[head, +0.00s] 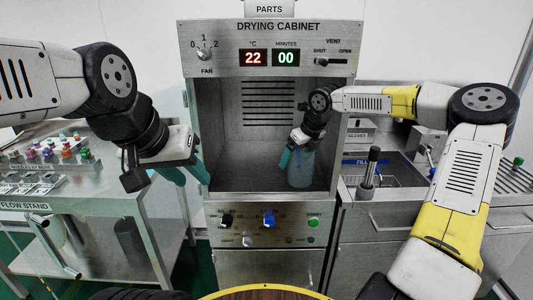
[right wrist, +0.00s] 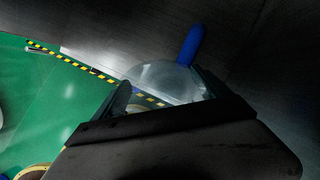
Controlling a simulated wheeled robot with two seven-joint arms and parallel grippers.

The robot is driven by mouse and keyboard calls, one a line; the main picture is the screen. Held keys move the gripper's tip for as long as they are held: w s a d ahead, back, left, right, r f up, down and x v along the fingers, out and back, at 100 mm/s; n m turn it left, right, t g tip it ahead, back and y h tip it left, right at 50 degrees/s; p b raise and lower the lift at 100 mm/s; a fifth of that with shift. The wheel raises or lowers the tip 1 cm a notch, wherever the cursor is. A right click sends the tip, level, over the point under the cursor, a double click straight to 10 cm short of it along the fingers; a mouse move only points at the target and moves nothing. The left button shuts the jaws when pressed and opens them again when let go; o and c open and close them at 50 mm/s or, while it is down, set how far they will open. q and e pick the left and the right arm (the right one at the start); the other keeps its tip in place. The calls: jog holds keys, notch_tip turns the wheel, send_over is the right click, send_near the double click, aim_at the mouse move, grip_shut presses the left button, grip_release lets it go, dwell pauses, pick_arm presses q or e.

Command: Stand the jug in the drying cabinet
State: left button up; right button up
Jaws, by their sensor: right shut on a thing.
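The jug (head: 302,170) is a translucent bluish vessel, upright inside the open drying cabinet (head: 265,172), right of its middle. My right gripper (head: 296,157) reaches into the cabinet from the right and is shut on the jug. The jug's bottom is close to the cabinet floor; I cannot tell whether it touches. In the right wrist view the jug (right wrist: 165,80) shows as a clear round shape between the fingers (right wrist: 165,95), with a blue handle (right wrist: 191,46) beyond. My left gripper (head: 190,176) is open and empty, outside the cabinet at its left edge.
A control panel (head: 268,225) with knobs sits below the opening. A flow stand (head: 75,215) with coloured fittings is at left. A sink counter (head: 400,205) with an upright dark-handled tool (head: 370,170) is at right.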

jog(key=shift+w+a+f, duration=0.6)
jog(key=shift+w+a, duration=1.15)
jog(key=shift+w, duration=0.25)
jog(key=shift+w+a+f, duration=0.6)
jog(key=shift+w+a, duration=1.2)
jog(key=shift+w, duration=0.25)
jog(key=shift+w+a+f, duration=0.6)
jog(key=shift+w+a, duration=1.15)
jog(key=shift+w, duration=0.25)
jog(key=shift+f, duration=0.1)
jog(key=o, duration=1.3)
jog(key=shift+o, duration=0.2)
